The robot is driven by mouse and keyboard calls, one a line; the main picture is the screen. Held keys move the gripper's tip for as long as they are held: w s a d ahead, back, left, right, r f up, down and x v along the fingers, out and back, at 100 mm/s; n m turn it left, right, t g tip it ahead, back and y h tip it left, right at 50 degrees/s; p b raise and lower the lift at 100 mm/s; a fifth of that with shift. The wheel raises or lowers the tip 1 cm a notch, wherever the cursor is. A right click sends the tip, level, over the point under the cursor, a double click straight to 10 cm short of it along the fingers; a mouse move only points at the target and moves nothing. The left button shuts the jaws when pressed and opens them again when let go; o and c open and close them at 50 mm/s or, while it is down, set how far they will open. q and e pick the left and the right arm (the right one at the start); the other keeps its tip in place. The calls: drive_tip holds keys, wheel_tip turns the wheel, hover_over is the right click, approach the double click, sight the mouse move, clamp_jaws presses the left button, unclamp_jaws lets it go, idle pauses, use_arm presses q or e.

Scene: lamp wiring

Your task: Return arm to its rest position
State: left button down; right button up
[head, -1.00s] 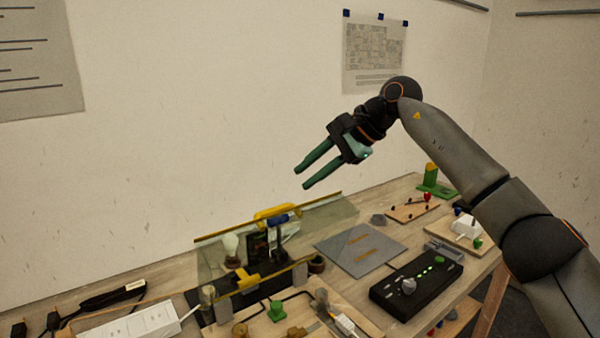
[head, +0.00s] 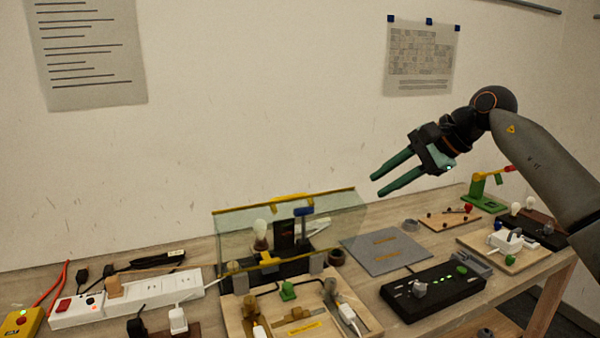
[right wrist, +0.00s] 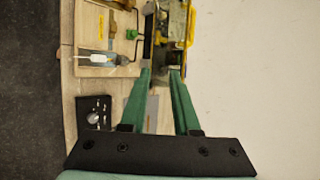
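My right gripper (head: 376,187) is raised in the air above the back of the workbench in the head view. Its two green fingers are apart with nothing between them, pointing down and to the left. In the right wrist view the fingers (right wrist: 160,75) also stand apart and empty, with the bench far beyond them. My right arm (head: 555,165) comes in from the right. My left arm and gripper are not in the head view.
A clear shield with yellow edges (head: 335,215) stands over a bulb at mid-bench. A wooden wiring board (head: 365,325), a black control box (head: 435,290), a grey mat (head: 380,262) and a white power strip (head: 150,292) lie around it. The air around the gripper is free.

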drive_tip(key=s+a+f+m+t+y, duration=0.2)
drive_tip(key=s+a+f+m+y, duration=0.2)
drive_tip(key=a+f+m+y, duration=0.35)
drive_tip(key=s+a+f+m+t+y, duration=0.1)
drive_tip(key=s+a+f+m+y, duration=0.25)
drive_tip(key=a+f+m, duration=0.6)
drive_tip(key=s+d+f+m+t+h, duration=0.3)
drive_tip(key=d+f+m+h, duration=0.1)
drive_tip(key=f+m, duration=0.4)
drive_tip(key=s+d+f+m+t+h, duration=0.25)
drive_tip(key=f+m+h, duration=0.2)
drive_tip(key=m, duration=0.65)
drive_tip(key=s+d+f+m+t+h, duration=0.25)
drive_tip(key=d+f+m, duration=0.25)
drive_tip(key=f+m, duration=0.3)
drive_tip(key=s+d+f+m+g+h, duration=0.2)
drive_tip(key=s+d+f+m+g, duration=0.1)
drive_tip(key=s+f+m, duration=0.4)
drive_tip(key=s+d+f+m+g+h, duration=0.3)
drive_tip(key=s+f+m, duration=0.4)
drive_tip(key=s, duration=0.6)
drive_tip(key=shift+d+f+g, duration=0.3)
drive_tip(key=shift+f+g, duration=0.2)
drive_tip(key=shift+f, duration=0.1)
